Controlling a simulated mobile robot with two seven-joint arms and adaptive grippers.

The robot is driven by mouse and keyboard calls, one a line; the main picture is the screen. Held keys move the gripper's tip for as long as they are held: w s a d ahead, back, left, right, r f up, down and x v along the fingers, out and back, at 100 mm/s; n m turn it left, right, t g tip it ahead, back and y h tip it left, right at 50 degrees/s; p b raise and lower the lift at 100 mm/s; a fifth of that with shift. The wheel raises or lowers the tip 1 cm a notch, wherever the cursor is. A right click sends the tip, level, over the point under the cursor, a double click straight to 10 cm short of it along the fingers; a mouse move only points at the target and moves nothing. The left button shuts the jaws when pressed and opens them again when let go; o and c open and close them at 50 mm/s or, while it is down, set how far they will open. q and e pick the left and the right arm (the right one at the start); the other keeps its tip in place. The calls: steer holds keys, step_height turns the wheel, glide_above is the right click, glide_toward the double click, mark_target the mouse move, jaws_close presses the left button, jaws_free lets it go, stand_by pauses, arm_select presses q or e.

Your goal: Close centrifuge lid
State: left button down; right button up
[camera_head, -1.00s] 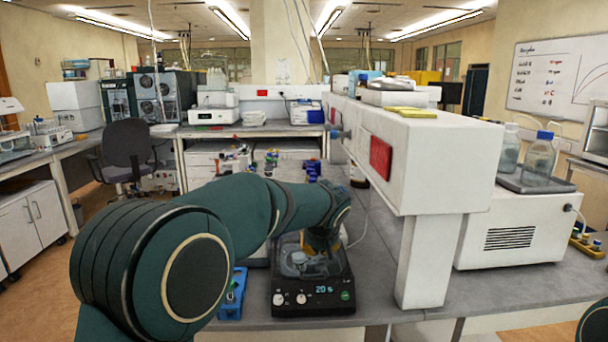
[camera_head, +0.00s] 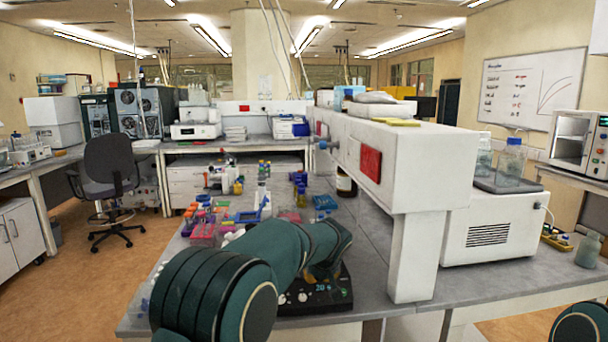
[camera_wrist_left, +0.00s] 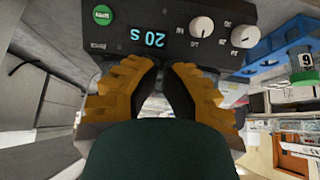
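The centrifuge (camera_head: 332,297) is a small black device with white knobs and a lit "20" display on its front. It stands on the bench near the front edge, partly behind my left arm. Its front panel (camera_wrist_left: 185,25) also shows in the left wrist view, reading "20 s". My left gripper (camera_head: 322,272) is over the top of the centrifuge. In the left wrist view its yellow-brown fingers (camera_wrist_left: 165,70) lean together with a narrow gap between the tips. The lid is mostly hidden, so its angle and any contact are unclear. My right gripper is not in view.
Colourful racks and tubes (camera_head: 215,225) lie behind and left of my arm. A blue holder (camera_wrist_left: 285,50) shows beside the centrifuge in the left wrist view. The grey bench (camera_head: 375,270) is bare between the centrifuge and the leg.

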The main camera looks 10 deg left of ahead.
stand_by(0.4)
arm_select(q)
steer(key=v, duration=1.1)
steer(key=s+a+f+m+g+h, duration=0.1)
steer(key=s+f, duration=0.2)
steer(key=f, duration=0.7)
steer(key=s+a+f+m+g+h, duration=0.15)
steer(key=s+f, duration=0.25)
steer(key=f, duration=0.5)
steer(key=s+f+g+h, duration=0.1)
steer(key=s+f, duration=0.2)
steer(key=f, duration=0.7)
steer(key=s+a+f+h, duration=0.1)
steer(key=s+f, duration=0.5)
steer(key=s, duration=0.4)
steer(key=s+a+f+g+h, duration=0.1)
steer(key=s+f, duration=0.5)
steer(key=s, duration=0.5)
steer(key=shift+s+n, duration=0.2)
steer(key=shift+n, duration=0.25)
steer(key=shift+a+g, duration=0.1)
steer(key=shift+g, duration=0.15)
